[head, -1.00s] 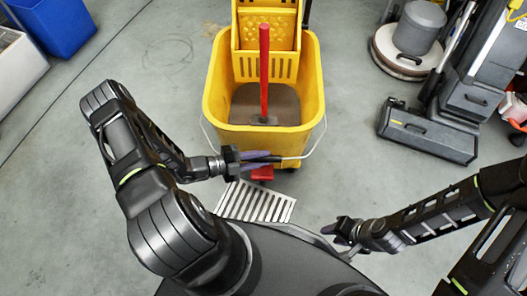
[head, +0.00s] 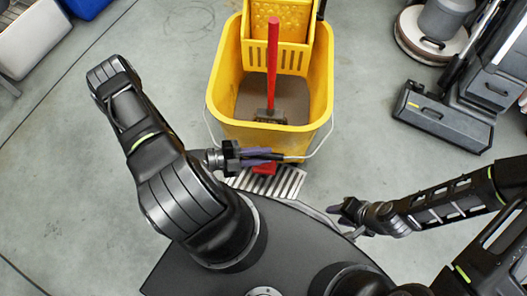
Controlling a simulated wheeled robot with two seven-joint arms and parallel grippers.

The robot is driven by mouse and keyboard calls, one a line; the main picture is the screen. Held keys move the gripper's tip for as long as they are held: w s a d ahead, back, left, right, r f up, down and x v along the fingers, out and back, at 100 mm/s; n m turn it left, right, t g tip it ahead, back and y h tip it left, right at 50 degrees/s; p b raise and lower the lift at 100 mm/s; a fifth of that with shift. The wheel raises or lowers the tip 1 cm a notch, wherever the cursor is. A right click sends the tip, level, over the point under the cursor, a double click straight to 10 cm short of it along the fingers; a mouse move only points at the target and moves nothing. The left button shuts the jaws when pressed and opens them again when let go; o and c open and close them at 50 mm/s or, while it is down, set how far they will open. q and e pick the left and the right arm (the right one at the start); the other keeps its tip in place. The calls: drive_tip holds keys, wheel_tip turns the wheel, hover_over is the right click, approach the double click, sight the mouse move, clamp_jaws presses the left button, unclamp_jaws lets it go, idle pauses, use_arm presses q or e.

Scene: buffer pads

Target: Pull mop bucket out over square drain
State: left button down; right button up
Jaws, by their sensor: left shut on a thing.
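The yellow mop bucket (head: 222,85) stands upright ahead of me in the head view, with a red-handled tool (head: 272,70) inside it. The slatted metal drain (head: 288,183) lies on the floor between the bucket and my base. The bucket's front and red pedal (head: 265,168) hide part of the drain. My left gripper (head: 268,156) is shut on the bucket's thin wire handle (head: 322,143) at the bucket's front. My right gripper (head: 342,211) is apart from the bucket, low on the right; its finger gap is unclear.
A dark floor machine (head: 445,115) and a round-based machine (head: 428,38) stand at the right. A white bin (head: 35,40) stands at the far left, with a blue bin (head: 88,5) near the top edge. The floor left of the bucket is clear.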

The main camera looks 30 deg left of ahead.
use_arm(q)
drive_tip(key=shift+s+d, duration=0.1)
drive_tip(key=c, duration=1.3)
unclamp_jaws()
drive_tip(key=shift+o, duration=0.2)
drive_tip(key=v, duration=0.7)
drive_tip(key=shift+s+a+p, duration=0.2)
drive_tip(key=shift+a+p, duration=0.15)
drive_tip(key=shift+d, duration=0.1)
